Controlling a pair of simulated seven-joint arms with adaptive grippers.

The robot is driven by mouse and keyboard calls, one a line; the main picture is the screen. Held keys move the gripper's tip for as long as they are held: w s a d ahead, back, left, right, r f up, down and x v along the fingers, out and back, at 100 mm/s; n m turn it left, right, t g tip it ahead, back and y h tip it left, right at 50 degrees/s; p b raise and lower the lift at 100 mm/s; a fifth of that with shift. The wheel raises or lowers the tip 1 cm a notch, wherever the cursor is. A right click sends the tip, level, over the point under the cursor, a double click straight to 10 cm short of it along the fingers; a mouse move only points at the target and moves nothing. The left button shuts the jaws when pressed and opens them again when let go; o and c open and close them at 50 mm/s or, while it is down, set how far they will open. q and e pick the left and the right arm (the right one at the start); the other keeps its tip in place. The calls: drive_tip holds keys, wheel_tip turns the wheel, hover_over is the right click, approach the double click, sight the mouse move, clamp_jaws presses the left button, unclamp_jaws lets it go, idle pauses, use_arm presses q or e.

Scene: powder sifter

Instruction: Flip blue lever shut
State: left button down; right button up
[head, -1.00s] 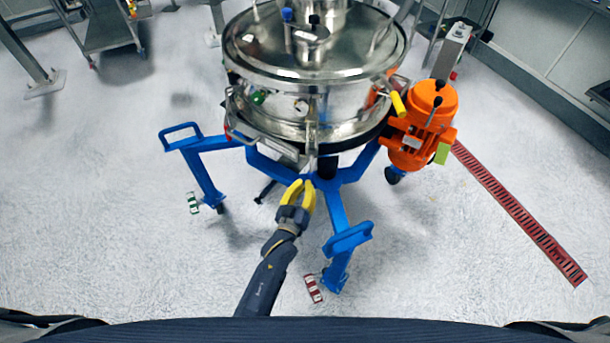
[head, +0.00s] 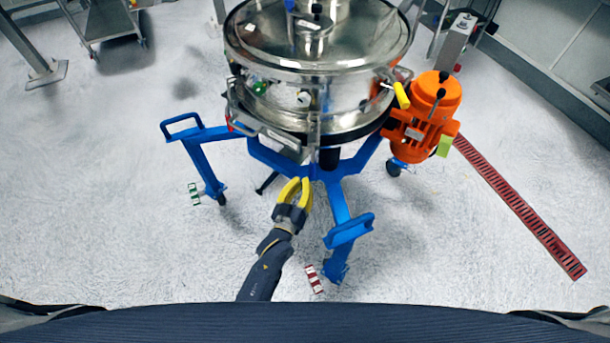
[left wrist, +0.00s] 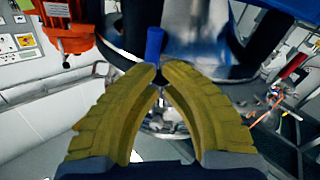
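A blue rod-like handle (left wrist: 155,45), likely the lever, stands just beyond the fingertips in the left wrist view; its lower end is hidden behind a fingertip. In the head view I cannot pick it out under the steel sifter (head: 315,90). My left gripper (head: 299,181), with yellow curved fingers, is in front of the sifter, near the blue stand's middle. In the left wrist view its fingertips (left wrist: 160,70) are close together with a narrow gap. I see nothing clearly held, and cannot tell whether they touch the handle. My right gripper is not in view.
The blue stand (head: 340,200) spreads its legs around the gripper. A red floor grate (head: 520,208) runs at the right.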

use_arm(q)
drive_tip(key=s+a+f, duration=0.3)
drive_tip(key=s+f, duration=0.3)
drive_tip(key=s, duration=0.1)
drive_tip(key=shift+s+a+f, duration=0.3)
drive_tip(key=shift+s, duration=0.05)
drive_tip(key=s+a+f+m+g+y, duration=0.1)
drive_tip(key=s+a+f+g, duration=0.3)
drive_tip(key=f, duration=0.5)
drive_tip(key=s+a+f+m+g+y, duration=0.1)
drive_tip(key=s+f+g, duration=0.1)
drive_tip(key=s+f, duration=0.65)
drive_tip(key=s+a+f+m+g+y, duration=0.1)
drive_tip(key=s+a+f+g, duration=0.25)
drive_tip(key=f, duration=0.75)
drive_tip(key=s+a+f+g+y, duration=0.1)
drive_tip(key=s+a+f+g, duration=0.1)
drive_tip(key=s, duration=0.7)
drive_tip(key=s+a+f+g+y, duration=0.1)
drive_tip(key=s+a+f+g, duration=0.1)
drive_tip(key=s+a+f, duration=0.3)
drive_tip(key=s+a+f+g+y, duration=0.1)
drive_tip(key=s+a+f, duration=0.3)
drive_tip(key=s, duration=0.8)
drive_tip(key=shift+s+a+f+g, duration=0.25)
drive_tip(key=shift+s+a+g, duration=0.05)
drive_tip(key=shift+a+g, duration=0.4)
drive_tip(key=shift+w+d, duration=0.1)
drive_tip(key=shift+d, duration=0.05)
